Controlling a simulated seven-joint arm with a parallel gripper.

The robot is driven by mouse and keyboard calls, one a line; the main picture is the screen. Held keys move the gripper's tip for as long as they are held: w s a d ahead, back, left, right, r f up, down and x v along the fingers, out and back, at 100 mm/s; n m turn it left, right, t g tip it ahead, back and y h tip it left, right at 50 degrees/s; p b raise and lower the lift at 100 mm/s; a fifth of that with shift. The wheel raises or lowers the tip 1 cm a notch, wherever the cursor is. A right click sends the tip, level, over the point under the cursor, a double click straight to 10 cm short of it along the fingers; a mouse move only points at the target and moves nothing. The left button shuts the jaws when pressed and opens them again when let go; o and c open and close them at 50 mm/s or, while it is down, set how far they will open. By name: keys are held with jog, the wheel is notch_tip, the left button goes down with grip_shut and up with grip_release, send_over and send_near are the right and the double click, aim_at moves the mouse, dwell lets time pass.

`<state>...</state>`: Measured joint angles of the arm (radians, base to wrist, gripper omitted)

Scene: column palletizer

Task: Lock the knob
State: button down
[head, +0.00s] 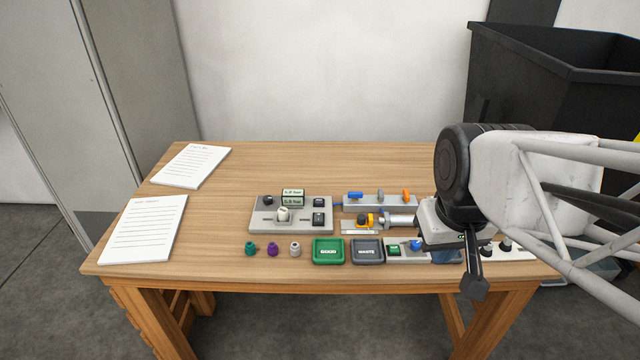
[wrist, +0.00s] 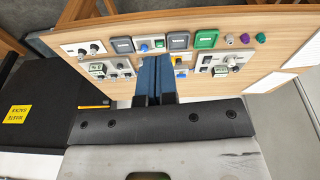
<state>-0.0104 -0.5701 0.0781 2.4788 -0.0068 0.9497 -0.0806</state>
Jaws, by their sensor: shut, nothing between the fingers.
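Several knobs are in view and I cannot tell which one the task means. A white knob (head: 283,214) stands upright on a grey panel (head: 262,222) with two small displays, left of my gripper in the head view. A blue knob (head: 416,244) sits on a smaller panel beside my gripper; it also shows in the wrist view (wrist: 144,47). My gripper (head: 446,257) is at the right part of the bench, partly hidden by its own body. In the wrist view my gripper (wrist: 156,60) has its blue fingers together, with nothing between them, apart from both knobs.
A green tray (head: 328,251) and a grey tray (head: 367,251) lie along the front. Green, purple and grey caps (head: 272,249) stand left of them. A valve block (head: 380,201) and a cylinder (head: 397,220) lie behind. The table's (head: 320,160) back is clear.

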jog(key=w+a+n+g, duration=0.1)
jog(key=w+a+n, duration=0.25)
jog(key=w, duration=0.65)
jog(key=n+g, duration=0.3)
jog(key=n, duration=1)
send_over(319, 220)
jog(key=w, duration=0.2)
notch_tip(319, 220, down, 14)
jog(key=shift+w+f+n, duration=0.25)
jog(key=shift+f, duration=0.05)
jog(key=shift+f, duration=0.2)
jog(key=f, duration=0.4)
jog(key=s+f, duration=0.1)
jog(key=f, duration=0.4)
jog(key=s+f, duration=0.1)
jog(key=f, duration=0.3)
jog(key=shift+s+f, duration=0.1)
jog(key=shift+f, duration=0.15)
